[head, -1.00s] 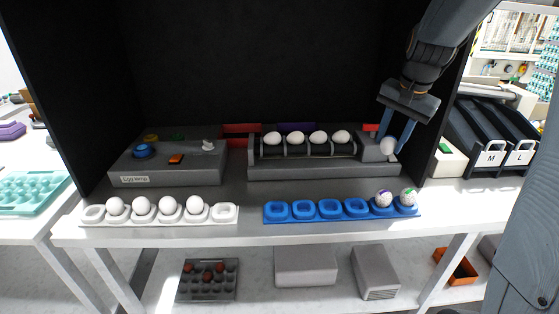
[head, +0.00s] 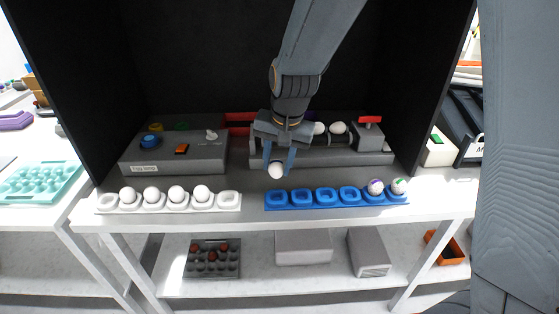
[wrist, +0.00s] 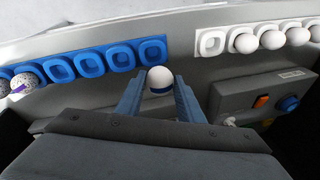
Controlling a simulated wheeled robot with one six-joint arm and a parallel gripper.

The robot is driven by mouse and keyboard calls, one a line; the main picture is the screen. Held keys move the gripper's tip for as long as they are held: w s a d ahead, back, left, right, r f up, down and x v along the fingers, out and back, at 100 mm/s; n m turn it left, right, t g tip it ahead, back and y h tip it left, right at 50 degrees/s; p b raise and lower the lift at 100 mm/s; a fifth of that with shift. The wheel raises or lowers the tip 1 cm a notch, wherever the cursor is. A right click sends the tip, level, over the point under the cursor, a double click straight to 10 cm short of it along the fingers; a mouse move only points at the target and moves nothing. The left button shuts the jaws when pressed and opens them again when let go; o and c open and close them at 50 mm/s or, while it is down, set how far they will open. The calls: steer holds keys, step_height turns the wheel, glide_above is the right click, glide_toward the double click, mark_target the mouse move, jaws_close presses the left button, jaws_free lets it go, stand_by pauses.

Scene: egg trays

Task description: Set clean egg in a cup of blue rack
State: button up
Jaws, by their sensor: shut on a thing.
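My gripper (head: 277,166) is shut on a plain white egg (head: 276,172) and holds it in the air just behind the left end of the blue rack (head: 316,206). In the wrist view the egg (wrist: 160,78) sits between the blue fingers, with a dark blue band showing across its lower part. The blue rack (wrist: 111,50) shows several empty cups at its left in the head view. Its two right cups hold speckled eggs, one with a purple mark (head: 375,187) and one with a green mark (head: 398,186).
A white rack (head: 228,201) with several white eggs stands left of the blue rack; its end cups are empty. The grey egg lamp box (head: 172,156) is behind it. A roller stand (head: 345,157) with white eggs is behind the blue rack, partly hidden by my arm.

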steer(key=shift+s+d+b+x, duration=0.1)
steer(key=shift+s+b+x, duration=0.15)
steer(key=shift+b+x, duration=0.7)
steer(key=shift+s+d+b+x, duration=0.2)
steer(key=shift+b+x, duration=0.3)
steer(key=shift+x, duration=0.85)
steer(key=shift+s+d+b+x, duration=0.1)
steer(key=shift+s+b+x, duration=0.15)
steer(key=shift+b+x, duration=0.7)
steer(key=shift+x, duration=0.75)
steer(key=shift+s, duration=0.15)
steer(key=o, duration=0.7)
steer(key=v, duration=0.7)
steer(key=shift+d+r+b, duration=0.1)
steer(key=shift+r+b, duration=0.05)
steer(key=shift+b, duration=0.2)
steer(key=s+d+f+n, duration=0.1)
steer(key=s+d+f, duration=0.1)
steer(key=s+d, duration=0.2)
steer(key=s+d+f+n+g, duration=0.1)
steer(key=s+d+f, duration=0.1)
steer(key=s+d, duration=0.3)
steer(key=s+d+f+n+h, duration=0.1)
steer(key=s+d+f, duration=0.1)
steer(key=s+d, duration=0.2)
steer(key=shift+s+d+n+g, duration=0.15)
steer(key=shift+d+n+g, duration=0.2)
steer(key=shift+d, duration=0.25)
